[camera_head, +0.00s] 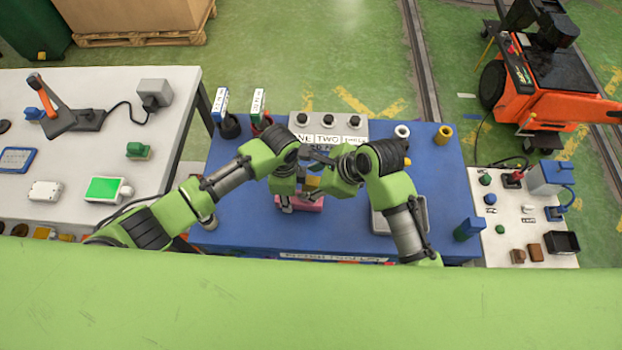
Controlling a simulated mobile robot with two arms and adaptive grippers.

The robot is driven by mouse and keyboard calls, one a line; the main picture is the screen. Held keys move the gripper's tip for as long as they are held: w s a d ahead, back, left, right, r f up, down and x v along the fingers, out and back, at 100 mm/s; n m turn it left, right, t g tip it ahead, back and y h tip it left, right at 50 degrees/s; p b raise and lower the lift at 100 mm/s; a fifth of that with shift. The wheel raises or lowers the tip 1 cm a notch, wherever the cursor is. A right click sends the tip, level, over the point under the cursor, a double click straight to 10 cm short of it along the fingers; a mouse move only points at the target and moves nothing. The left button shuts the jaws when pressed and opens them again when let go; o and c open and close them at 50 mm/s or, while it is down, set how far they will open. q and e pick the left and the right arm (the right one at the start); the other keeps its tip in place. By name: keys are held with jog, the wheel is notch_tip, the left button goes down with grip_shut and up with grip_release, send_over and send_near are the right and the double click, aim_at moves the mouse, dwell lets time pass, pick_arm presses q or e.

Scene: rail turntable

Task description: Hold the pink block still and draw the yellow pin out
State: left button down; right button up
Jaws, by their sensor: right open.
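The pink block (308,204) lies on the blue table (240,220) near its middle, partly hidden by my arms. A small yellow patch (312,183), apparently the yellow pin, shows just above the block; how deep it sits in the block is hidden. My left gripper (287,207) points down at the left end of the block; whether its fingers are closed on it cannot be made out. My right gripper (316,188) is open close to the yellow pin, coming in from the right. No hold on the pin can be seen.
A white ring (402,131) and a yellow cylinder (443,135) stand at the back right. A grey tray (380,224) lies right of the block.

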jog(key=shift+a+f, duration=0.1)
jog(key=shift+f, duration=0.05)
grip_shut()
jog(key=c, duration=1.2)
grip_release()
jog(key=shift+w, duration=0.1)
grip_shut()
